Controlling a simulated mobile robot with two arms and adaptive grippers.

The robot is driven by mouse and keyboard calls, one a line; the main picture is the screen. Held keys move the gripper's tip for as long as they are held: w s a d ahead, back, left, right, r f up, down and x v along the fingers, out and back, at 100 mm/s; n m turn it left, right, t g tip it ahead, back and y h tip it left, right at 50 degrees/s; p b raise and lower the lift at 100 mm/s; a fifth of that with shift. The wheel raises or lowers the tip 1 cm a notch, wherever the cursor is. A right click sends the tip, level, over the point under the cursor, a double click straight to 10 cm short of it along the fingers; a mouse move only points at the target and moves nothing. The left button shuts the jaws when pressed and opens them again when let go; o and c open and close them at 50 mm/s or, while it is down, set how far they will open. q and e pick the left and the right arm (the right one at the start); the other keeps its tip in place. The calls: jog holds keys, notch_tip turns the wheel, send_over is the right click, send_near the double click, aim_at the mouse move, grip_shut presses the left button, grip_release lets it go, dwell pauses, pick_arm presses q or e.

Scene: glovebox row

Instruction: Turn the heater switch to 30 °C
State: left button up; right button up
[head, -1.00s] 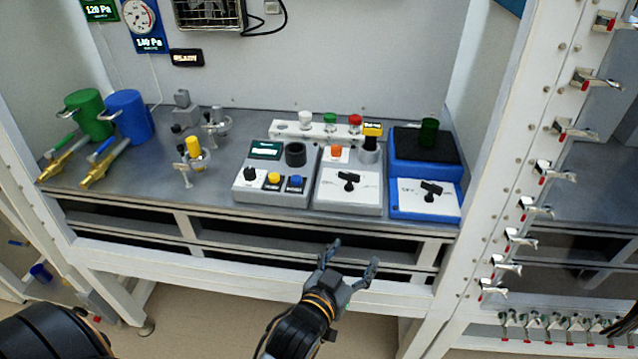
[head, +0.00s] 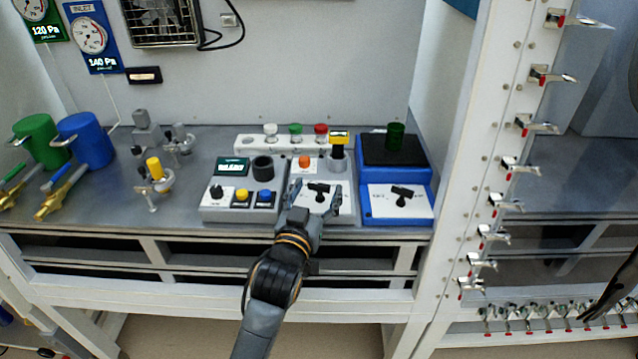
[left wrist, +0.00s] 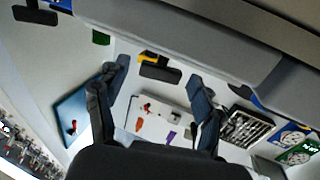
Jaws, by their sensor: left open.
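One black switch (head: 319,188) is on the white face of the middle grey box, which has an orange button (head: 305,162). The other black switch (head: 402,195) is on the blue box (head: 367,207) at the right. Their labels are too small to read. My left gripper (head: 315,208) is open, its fingers spread over the front of the grey box, near its switch. Contact cannot be told. In the left wrist view both fingers (left wrist: 155,108) stand apart with nothing between them.
A grey box with yellow (head: 242,196) and blue buttons is just left of the gripper. A dark green cup (head: 396,135) stands on the blue box. A wire-fronted unit (head: 160,22) hangs on the wall. A white post (head: 480,150) with clamps bounds the right.

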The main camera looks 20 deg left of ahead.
pick_arm(q)
jog(key=shift+w, duration=1)
